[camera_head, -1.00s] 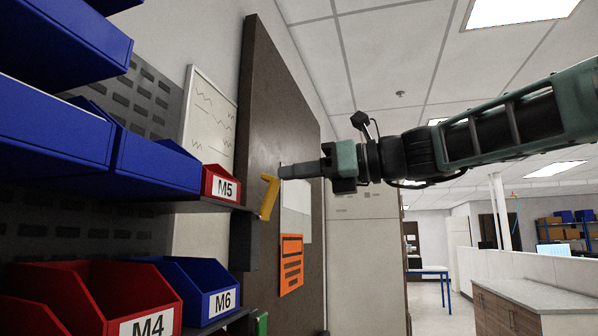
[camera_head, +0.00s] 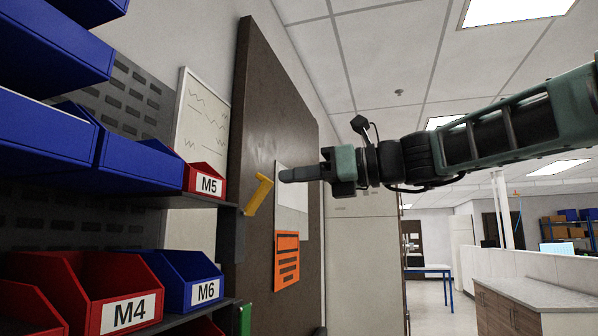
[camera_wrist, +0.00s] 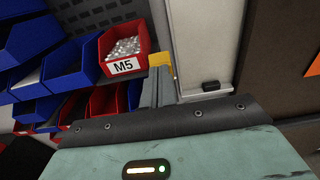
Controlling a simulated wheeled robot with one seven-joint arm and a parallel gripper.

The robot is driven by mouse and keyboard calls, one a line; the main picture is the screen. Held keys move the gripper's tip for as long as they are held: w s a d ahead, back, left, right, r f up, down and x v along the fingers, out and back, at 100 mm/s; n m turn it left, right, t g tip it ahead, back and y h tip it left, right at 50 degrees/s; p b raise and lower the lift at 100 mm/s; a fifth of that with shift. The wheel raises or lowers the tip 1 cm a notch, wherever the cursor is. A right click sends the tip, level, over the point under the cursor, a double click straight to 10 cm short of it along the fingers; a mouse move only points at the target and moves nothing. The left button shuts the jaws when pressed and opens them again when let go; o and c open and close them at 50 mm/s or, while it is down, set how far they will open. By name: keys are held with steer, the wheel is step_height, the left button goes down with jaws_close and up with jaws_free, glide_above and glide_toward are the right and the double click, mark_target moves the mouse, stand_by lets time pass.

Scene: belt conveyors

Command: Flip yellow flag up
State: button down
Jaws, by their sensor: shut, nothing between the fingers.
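The yellow flag (camera_head: 258,194) is a small angled piece by the shelf edge, in front of the brown board.
Shelves on the left hold a red M5 bin (camera_head: 206,183), a red M4 bin (camera_head: 90,290) and a blue M6 bin (camera_head: 185,278). The brown board (camera_head: 262,110) stands behind, with an orange sign (camera_head: 287,260). The room to the right of the board is open.

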steer(key=s+d+r+b, duration=0.2)
steer(key=d+r, duration=0.3)
steer(key=r, duration=0.3)
steer(key=s+d+f+h+b, duration=0.1)
steer(key=d+f+b, duration=0.2)
steer(key=f+b, duration=0.2)
steer(key=s+d+f+b, duration=0.1)
steer(key=d+f+b, duration=0.2)
steer(key=f+b, duration=0.2)
steer(key=p+x, duration=0.1)
steer(key=x, duration=0.3)
steer(key=r+p+x, duration=0.1)
steer(key=p+x, duration=0.1)
steer(key=x, duration=0.2)
steer(key=p+x, duration=0.2)
steer(key=x, duration=0.2)
steer(key=shift+s+a+r, duration=0.1)
steer(key=shift+a+r, duration=0.05)
steer(key=shift+r, duration=0.2)
steer(key=shift+a+r, duration=0.2)
steer(key=shift+a, duration=0.25)
steer(key=shift+p, duration=0.35)
